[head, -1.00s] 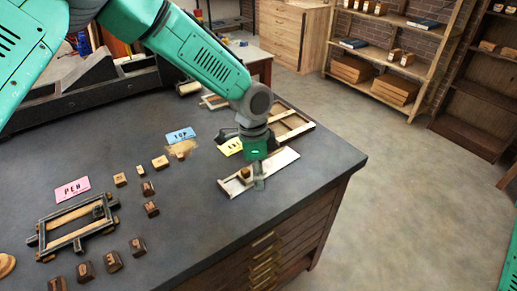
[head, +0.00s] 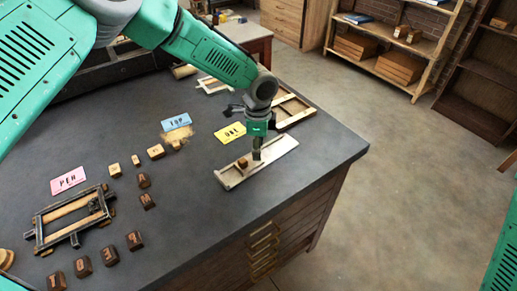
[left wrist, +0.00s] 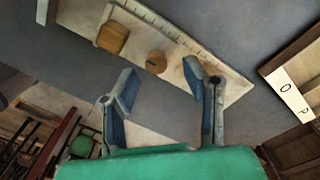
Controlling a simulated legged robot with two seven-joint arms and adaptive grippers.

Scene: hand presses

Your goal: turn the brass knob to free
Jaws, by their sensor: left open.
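A pale, shallow tray (head: 278,149) lies near the right front edge of the dark table. In the left wrist view the tray (left wrist: 235,86) carries a round, slotted, brass-coloured knob (left wrist: 157,62) and a square wooden block (left wrist: 113,37). The block also shows in the head view (head: 242,163); the knob is not clearly seen there, near my fingers. My left gripper (head: 257,154) points down over the tray. In the left wrist view its fingers (left wrist: 161,70) are spread, with the knob just beyond and between the tips. I cannot tell whether they touch it. My right gripper is not in view.
A yellow card (head: 230,133), blue card (head: 177,122) and pink card (head: 69,179) lie on the table. A dark frame (head: 73,216) with several letter blocks around it sits at the left. A wooden frame (head: 296,112) lies behind my gripper. Bare table lies in front of the tray.

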